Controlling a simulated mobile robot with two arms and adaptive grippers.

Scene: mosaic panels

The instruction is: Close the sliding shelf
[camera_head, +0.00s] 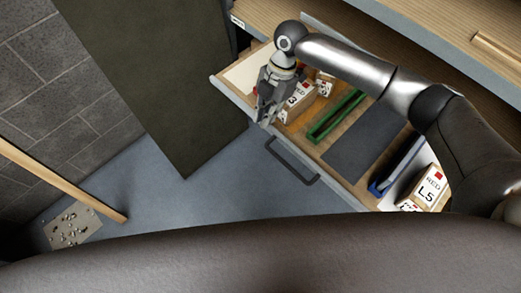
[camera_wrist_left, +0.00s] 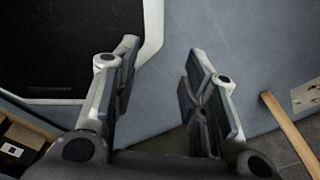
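The sliding shelf (camera_head: 349,197) is pulled out from under the counter in the head view. It is a shallow wooden tray with a grey front rim and a dark bar handle (camera_head: 291,161). My right gripper (camera_head: 267,117) points down at the front rim, left of the handle. Whether it touches the rim and how far its fingers are apart is unclear. My left gripper (camera_wrist_left: 167,60) shows in the left wrist view, open and empty over the grey-blue floor. It is not visible in the head view.
The shelf holds white labelled boxes (camera_head: 429,187), a green tray (camera_head: 336,116), a dark mat (camera_head: 365,138) and a blue holder (camera_head: 397,165). A wooden counter (camera_head: 455,35) overhangs it. A wooden pole (camera_head: 62,179) and a speckled panel (camera_head: 72,227) are at left. Floor before the shelf is clear.

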